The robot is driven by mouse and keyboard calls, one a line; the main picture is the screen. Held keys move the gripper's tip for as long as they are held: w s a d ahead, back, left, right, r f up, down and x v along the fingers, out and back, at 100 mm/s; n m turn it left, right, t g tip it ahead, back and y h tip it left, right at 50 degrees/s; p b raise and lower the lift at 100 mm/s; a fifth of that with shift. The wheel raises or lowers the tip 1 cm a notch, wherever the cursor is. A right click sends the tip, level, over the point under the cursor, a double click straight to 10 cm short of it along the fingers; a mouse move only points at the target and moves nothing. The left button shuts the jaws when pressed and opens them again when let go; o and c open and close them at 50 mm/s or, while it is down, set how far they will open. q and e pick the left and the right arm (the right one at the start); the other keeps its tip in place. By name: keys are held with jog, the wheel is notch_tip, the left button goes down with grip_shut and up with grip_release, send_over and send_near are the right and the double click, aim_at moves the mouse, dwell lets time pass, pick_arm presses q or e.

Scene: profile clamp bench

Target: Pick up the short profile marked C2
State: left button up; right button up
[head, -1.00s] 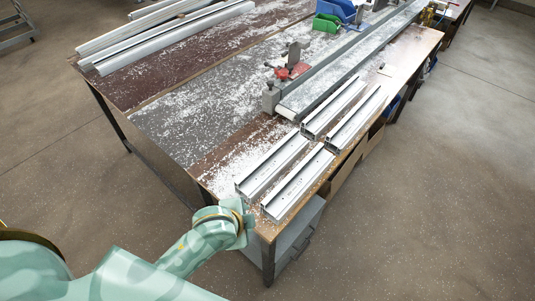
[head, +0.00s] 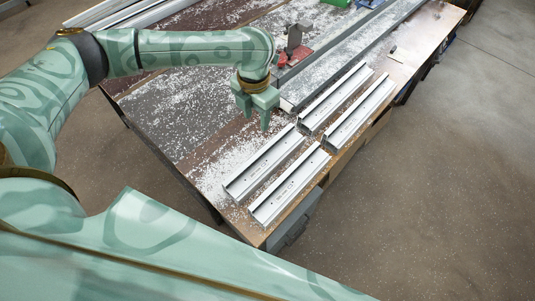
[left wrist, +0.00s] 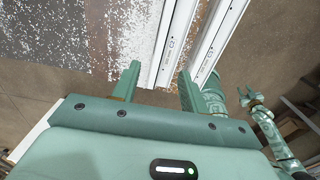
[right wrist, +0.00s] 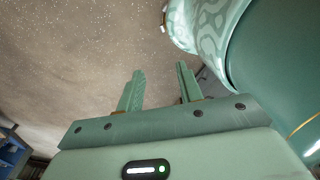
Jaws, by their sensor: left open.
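Several short silver profiles lie in two rows on the bench in the head view: near left (head: 262,163), near right (head: 290,186), far left (head: 335,97) and far right (head: 358,112). Their marks are too small to read, so I cannot tell which is C2. My left gripper (head: 256,117) is open and empty, pointing down above the bench, left of the near-left profile's far end. In the left wrist view, one profile (left wrist: 172,42) shows beyond and between the open fingers (left wrist: 157,86), with another (left wrist: 216,42) beside it. My right gripper (right wrist: 160,76) is open over the floor.
A red clamp (head: 296,58) stands on the bench just beyond my left gripper. A long rail (head: 340,45) runs away behind it. Long profiles (head: 125,12) lie at the far left. White chips cover much of the bench (head: 190,115); its right edge is close to the profiles.

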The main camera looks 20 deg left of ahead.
pick_arm(q)
jog(key=b, duration=0.2)
send_over(260, 152)
jog(key=f, duration=1)
jog(key=shift+s+a+f, duration=0.1)
jog(key=shift+a+f, duration=0.1)
jog(key=f, duration=0.2)
jog(key=f+b, duration=0.1)
jog(key=f, duration=0.2)
jog(key=shift+w+d+f, duration=0.2)
jog(key=shift+f, duration=0.05)
jog(key=shift+r, duration=0.1)
grip_shut()
pick_arm(e)
jog(key=f, duration=0.2)
jog(key=s+f, duration=0.1)
jog(key=shift+s+f, duration=0.1)
jog(key=shift+f, duration=0.3)
